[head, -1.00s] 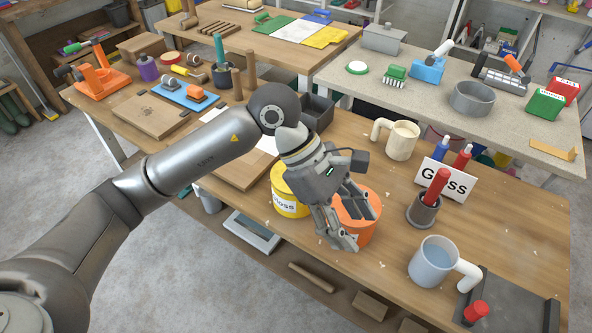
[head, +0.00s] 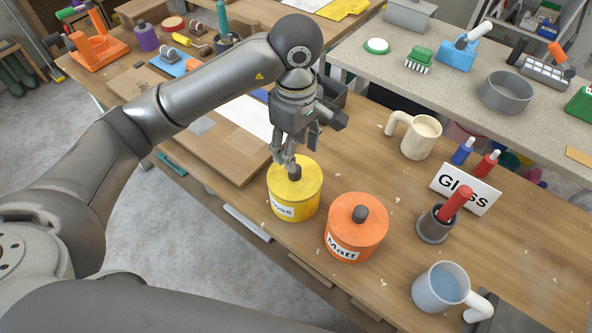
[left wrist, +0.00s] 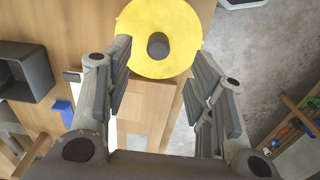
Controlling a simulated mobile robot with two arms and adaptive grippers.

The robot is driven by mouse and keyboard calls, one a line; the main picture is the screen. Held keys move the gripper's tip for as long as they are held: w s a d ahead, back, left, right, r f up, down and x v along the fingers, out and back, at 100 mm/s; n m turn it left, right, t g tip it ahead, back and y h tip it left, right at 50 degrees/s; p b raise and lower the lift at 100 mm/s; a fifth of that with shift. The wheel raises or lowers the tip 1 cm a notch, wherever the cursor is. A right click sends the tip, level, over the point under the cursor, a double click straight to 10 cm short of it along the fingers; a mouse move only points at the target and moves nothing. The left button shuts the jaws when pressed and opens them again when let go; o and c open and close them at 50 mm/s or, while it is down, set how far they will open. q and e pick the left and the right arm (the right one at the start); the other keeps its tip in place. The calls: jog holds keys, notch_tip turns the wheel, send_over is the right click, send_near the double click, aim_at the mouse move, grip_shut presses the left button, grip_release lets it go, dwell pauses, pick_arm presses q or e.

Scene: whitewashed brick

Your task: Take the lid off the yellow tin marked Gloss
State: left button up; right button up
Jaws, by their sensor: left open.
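The yellow tin marked Gloss (head: 290,201) stands on the wooden table near its front edge. Its yellow lid (head: 311,178) is on, with a dark knob (head: 295,172) in the middle. In the left wrist view the lid (left wrist: 180,30) is at the top, with its knob (left wrist: 160,46) beyond the fingertips and between their lines. My left gripper (head: 284,158) is open and empty, just behind the knob in the head view; it also shows in the left wrist view (left wrist: 162,70). The fingers partly cover the lid's far edge. My right gripper is not in view.
An orange tin marked Matt (head: 345,247) stands close to the right, lid on. A Gloss sign (head: 480,191), a cup holding a red stick (head: 437,225), a cream mug (head: 417,140) and a blue-grey mug (head: 433,284) stand further right. A grey box (left wrist: 22,70) is near the gripper.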

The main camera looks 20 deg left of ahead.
aim_at(295, 173)
pick_arm(q)
notch_tip(295, 173, down, 2)
jog(key=shift+f, duration=0.4)
jog(key=shift+w+f+p, duration=0.1)
jog(key=shift+f+p, duration=0.1)
jog(key=shift+p, duration=0.2)
jog(key=f+p, duration=0.1)
jog(key=f, duration=0.3)
jog(key=shift+a+p, duration=0.2)
jog(key=shift+p, duration=0.2)
jog(key=shift+f, duration=0.4)
jog(key=c, duration=0.9)
jog(key=shift+c, duration=1.1)
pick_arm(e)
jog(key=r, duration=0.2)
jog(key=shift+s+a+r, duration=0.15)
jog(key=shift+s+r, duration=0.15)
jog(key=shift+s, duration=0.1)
